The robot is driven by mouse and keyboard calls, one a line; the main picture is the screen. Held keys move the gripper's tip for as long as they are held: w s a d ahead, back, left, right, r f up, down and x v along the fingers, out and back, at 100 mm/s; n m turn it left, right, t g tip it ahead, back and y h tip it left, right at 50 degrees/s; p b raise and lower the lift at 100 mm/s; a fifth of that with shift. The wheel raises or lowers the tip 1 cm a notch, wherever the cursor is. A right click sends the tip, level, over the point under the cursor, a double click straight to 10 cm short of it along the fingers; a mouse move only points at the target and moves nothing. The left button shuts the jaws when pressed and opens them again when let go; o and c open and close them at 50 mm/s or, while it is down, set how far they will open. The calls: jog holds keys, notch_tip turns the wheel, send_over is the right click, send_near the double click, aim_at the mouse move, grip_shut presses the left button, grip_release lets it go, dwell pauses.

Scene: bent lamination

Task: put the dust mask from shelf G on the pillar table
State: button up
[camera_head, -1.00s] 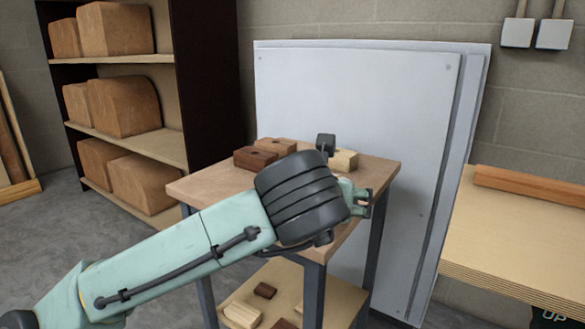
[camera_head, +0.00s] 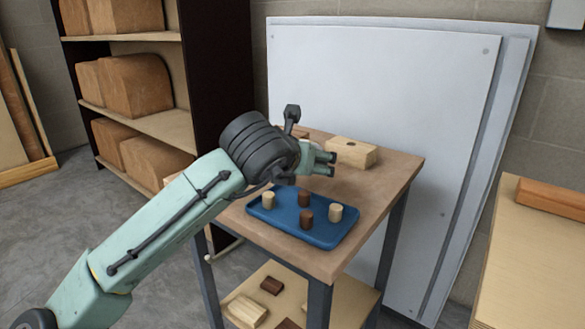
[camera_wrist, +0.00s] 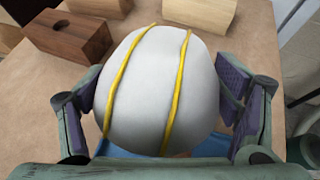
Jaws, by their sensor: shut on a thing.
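The dust mask (camera_wrist: 160,88), a white domed cup with two yellow straps, sits between the fingers of my gripper (camera_wrist: 160,115) in the wrist view. My gripper is shut on it. In the head view my gripper (camera_head: 324,164) is over a small wooden-topped table (camera_head: 385,180) with dark legs, and the mask cannot be made out there. The wrist view shows the brown tabletop (camera_wrist: 40,115) beneath the mask. I cannot tell whether the mask touches it.
A blue tray (camera_head: 265,215) with several small pegs lies on the table's front. A pale holed block (camera_head: 352,152) stands behind; the wrist view also shows a dark holed block (camera_wrist: 72,40). White panels (camera_head: 400,90) lean behind. The tabletop's right side is clear.

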jog(key=w+a, duration=0.2)
jog(key=shift+w+f, duration=0.1)
jog(key=shift+w, duration=0.2)
jog(key=shift+w+a+f, duration=0.1)
jog(key=shift+w+f, duration=0.1)
jog(key=shift+f, duration=1.65)
jog(key=shift+f, duration=0.1)
jog(key=o, duration=0.9)
jog(key=shift+s+a+r, duration=0.1)
jog(key=shift+r, duration=0.1)
jog(key=v, duration=1.1)
jog(key=shift+s+a+r, duration=0.1)
jog(key=shift+s, duration=0.25)
jog(key=shift+r, duration=0.1)
